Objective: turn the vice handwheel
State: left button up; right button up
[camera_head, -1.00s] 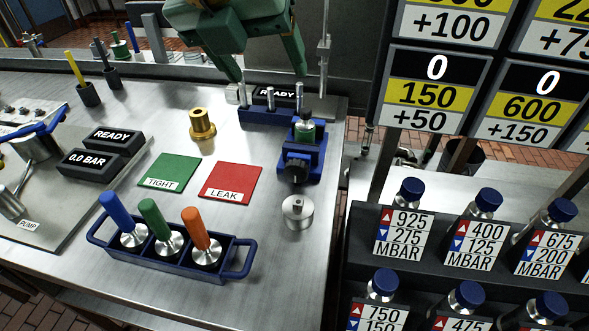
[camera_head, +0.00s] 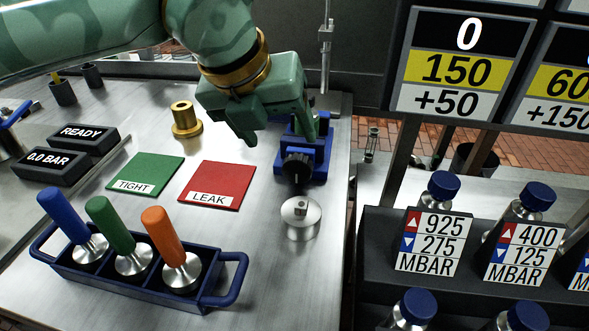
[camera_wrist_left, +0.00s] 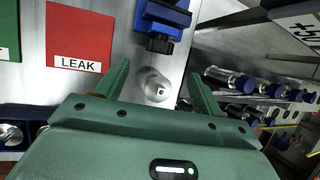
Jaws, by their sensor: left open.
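The blue vice (camera_head: 318,165) is at the right edge of the steel bench, with its black handwheel (camera_head: 297,168) facing me. My left gripper (camera_head: 278,128) is open and empty, in front of the vice's upper part and left side in the head view. In the left wrist view the vice (camera_wrist_left: 165,14) is at the top, and the handwheel (camera_wrist_left: 159,45) is just beyond the spread fingertips (camera_wrist_left: 158,72). The gripper is apart from the handwheel. My gripper hides most of the vice jaws. My right gripper is not in view.
A silver round fitting (camera_head: 300,213) stands just in front of the handwheel. Left are the red LEAK plate (camera_head: 217,182), green TIGHT plate (camera_head: 147,172) and brass fitting (camera_head: 185,122). A blue rack (camera_head: 225,298) holds colored-handled tools. A bottle shelf (camera_head: 380,235) is right, beyond the bench edge.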

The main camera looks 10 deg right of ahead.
aim_at(293, 161)
pick_arm(q)
jog(key=b+x, duration=0.3)
jog(key=x, duration=0.7)
jog(key=shift+w+f, duration=0.15)
jog(key=shift+f, duration=0.1)
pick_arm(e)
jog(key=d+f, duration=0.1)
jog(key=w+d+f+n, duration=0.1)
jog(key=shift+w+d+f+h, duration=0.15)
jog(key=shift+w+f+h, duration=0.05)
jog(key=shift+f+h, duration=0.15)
pick_arm(q)
jog(key=shift+r, duration=0.1)
jog(key=c, duration=1)
